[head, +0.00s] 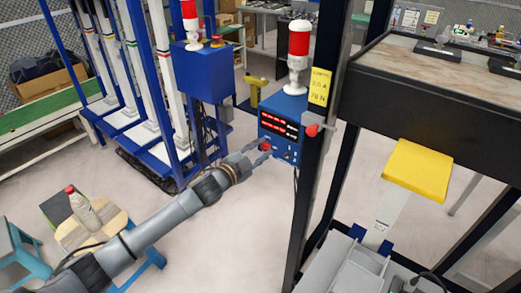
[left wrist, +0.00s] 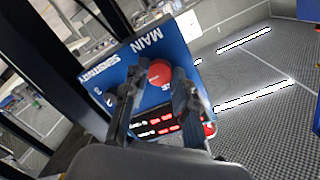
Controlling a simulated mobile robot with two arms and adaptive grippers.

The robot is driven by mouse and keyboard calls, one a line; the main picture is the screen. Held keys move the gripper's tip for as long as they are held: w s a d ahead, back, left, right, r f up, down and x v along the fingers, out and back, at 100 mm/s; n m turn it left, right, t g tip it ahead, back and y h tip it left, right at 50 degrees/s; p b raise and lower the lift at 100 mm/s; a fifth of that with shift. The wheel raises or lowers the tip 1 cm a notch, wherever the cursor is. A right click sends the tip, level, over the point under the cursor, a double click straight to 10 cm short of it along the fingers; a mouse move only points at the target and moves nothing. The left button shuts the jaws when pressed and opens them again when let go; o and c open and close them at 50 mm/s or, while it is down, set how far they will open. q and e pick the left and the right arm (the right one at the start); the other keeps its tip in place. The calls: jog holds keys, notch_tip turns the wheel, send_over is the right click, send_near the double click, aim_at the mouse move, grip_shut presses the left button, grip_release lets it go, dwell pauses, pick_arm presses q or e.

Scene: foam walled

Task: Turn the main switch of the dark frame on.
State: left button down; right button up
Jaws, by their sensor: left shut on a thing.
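A blue control box (head: 272,114) with lit red displays is fixed to the dark frame (head: 318,150). Its main switch shows as a red knob (head: 266,146) low on the front face. In the left wrist view the red knob (left wrist: 160,72) sits near the "MAIN" lettering, which appears upside down. My left gripper (head: 262,150) reaches the box from the left, and its fingers (left wrist: 156,86) are shut on the knob, one on either side. The fingers hide part of the face, and I cannot tell the knob's turned position. My right gripper is not in view.
A red and white signal lamp (head: 298,55) stands on the box. A yellow note (head: 319,87) and a red knob on a grey bracket (head: 312,130) are on the frame post. A blue rack (head: 205,75) stands behind left. A stool (head: 95,232) with a bottle is at lower left.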

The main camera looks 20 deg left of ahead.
pick_arm(q)
jog(key=c, duration=1.1)
grip_release()
jog(key=shift+o, duration=0.2)
jog(key=v, duration=1.2)
